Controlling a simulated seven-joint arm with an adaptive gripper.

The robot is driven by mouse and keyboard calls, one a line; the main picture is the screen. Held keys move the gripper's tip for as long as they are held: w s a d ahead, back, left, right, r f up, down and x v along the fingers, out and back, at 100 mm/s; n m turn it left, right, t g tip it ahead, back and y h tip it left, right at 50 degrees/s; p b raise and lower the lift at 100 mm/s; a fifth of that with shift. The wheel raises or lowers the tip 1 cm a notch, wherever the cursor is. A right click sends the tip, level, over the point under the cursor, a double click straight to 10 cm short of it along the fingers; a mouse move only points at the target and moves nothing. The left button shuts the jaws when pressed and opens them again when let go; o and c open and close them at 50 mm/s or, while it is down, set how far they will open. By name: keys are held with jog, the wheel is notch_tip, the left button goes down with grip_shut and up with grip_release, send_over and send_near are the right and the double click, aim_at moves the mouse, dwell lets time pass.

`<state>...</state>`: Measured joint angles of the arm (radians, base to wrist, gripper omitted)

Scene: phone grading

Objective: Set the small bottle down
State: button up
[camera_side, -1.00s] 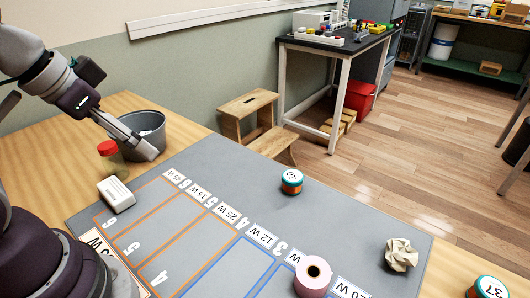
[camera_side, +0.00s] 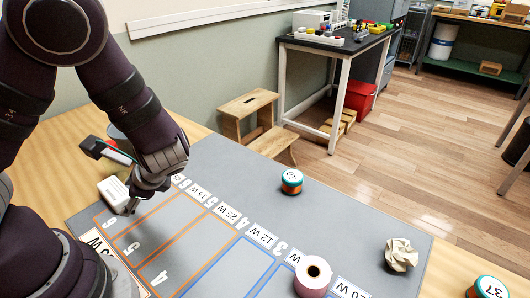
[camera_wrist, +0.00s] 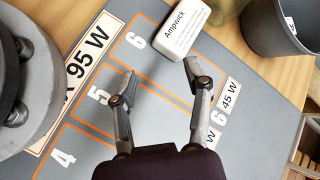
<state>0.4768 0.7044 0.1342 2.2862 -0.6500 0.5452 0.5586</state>
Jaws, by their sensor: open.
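My gripper (camera_wrist: 158,70) is open and empty, low over the orange-outlined lanes numbered 5 and 6 of the grey mat (camera_side: 225,165). In the side view, my gripper (camera_side: 133,208) is beside the white Ampwick box (camera_side: 113,194). In the wrist view, the box (camera_wrist: 176,28) lies just beyond the fingertips. The small bottle with the red cap cannot be made out now; my arm covers its earlier spot in the side view.
A grey bin (camera_wrist: 283,30) stands beyond the box. A teal-and-orange round container (camera_side: 291,182), a pink roll (camera_side: 312,278) and crumpled paper (camera_side: 401,255) are on the mat. Another round container (camera_side: 488,288) is at the lower right. The mat's middle is clear.

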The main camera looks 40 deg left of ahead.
aim_at(114, 162)
jog(key=a+m+y, duration=0.3)
jog(key=a+f+m+t+y, duration=0.1)
jog(key=m+y, duration=0.1)
jog(key=shift+s+a, duration=0.2)
jog(key=shift+a, duration=0.05)
jog(key=m+t+y, duration=0.1)
jog(key=m, duration=0.1)
jog(key=w+a+m+t+y, duration=0.1)
jog(key=a+r+m+t+y, duration=0.1)
jog(key=m, duration=0.1)
jog(key=shift+w+a+m+t, duration=0.1)
jog(key=shift+w+m+t, duration=0.05)
jog(key=shift+m+t, duration=0.15)
jog(key=shift+w+a+r+m+t+y, duration=0.15)
jog(key=shift+m+t, duration=0.1)
jog(key=shift+m, duration=0.15)
jog(key=shift+w+m+t+y, duration=0.15)
jog(key=shift+m+t, duration=0.1)
jog(key=shift+m, duration=0.15)
jog(key=shift+a+m+t, duration=0.3)
jog(key=x, duration=1)
jog(key=shift+w+r, duration=0.15)
jog(key=shift+r, duration=0.1)
grip_shut()
